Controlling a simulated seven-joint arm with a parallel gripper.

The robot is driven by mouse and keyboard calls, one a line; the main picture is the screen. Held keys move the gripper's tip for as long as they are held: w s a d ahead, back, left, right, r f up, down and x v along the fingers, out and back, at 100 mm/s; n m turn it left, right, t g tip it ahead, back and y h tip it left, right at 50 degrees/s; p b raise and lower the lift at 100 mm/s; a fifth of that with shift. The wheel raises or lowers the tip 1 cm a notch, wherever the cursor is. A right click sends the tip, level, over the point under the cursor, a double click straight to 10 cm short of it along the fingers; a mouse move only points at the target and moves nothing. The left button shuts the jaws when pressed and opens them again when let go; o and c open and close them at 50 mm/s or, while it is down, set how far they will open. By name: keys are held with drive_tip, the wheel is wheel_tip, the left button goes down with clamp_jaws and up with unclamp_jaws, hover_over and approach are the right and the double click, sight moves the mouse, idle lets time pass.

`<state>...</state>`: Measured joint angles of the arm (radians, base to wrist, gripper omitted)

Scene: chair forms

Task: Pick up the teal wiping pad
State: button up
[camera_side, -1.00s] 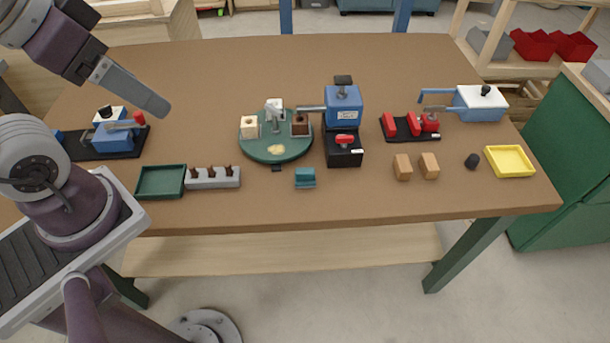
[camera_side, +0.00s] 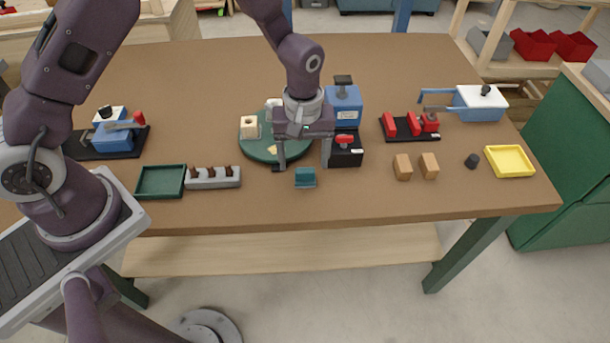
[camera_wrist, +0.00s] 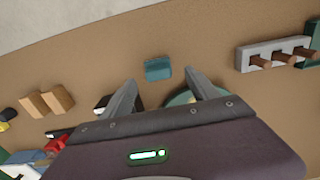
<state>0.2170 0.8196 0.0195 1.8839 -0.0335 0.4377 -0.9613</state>
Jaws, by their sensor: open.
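The teal wiping pad (camera_side: 305,177) lies on the brown table near its front edge, just in front of the round green turntable. My gripper (camera_side: 303,167) is open and empty, pointing down above the table close to the pad; its fingers show on either side of the pad in the side view. In the wrist view the pad (camera_wrist: 158,69) sits beyond the gap between my open fingertips (camera_wrist: 162,85), clear of both fingers.
The green turntable (camera_side: 254,150) and a black and blue press (camera_side: 346,148) stand right behind and beside my gripper. A grey rack (camera_side: 228,183) with brown pegs and a green tray (camera_side: 147,186) lie left. Wooden blocks (camera_side: 403,168) lie right. The table in front of the pad is clear.

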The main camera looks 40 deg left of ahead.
sight(305, 170)
wheel_tip(305, 170, down, 5)
drive_tip(key=shift+w+d+r, duration=0.1)
drive_tip(key=shift+r, duration=0.1)
drive_tip(key=shift+c, duration=0.4)
drive_tip(key=c, duration=1.4)
wheel_tip(305, 170, up, 10)
drive_tip(key=shift+r, duration=0.1)
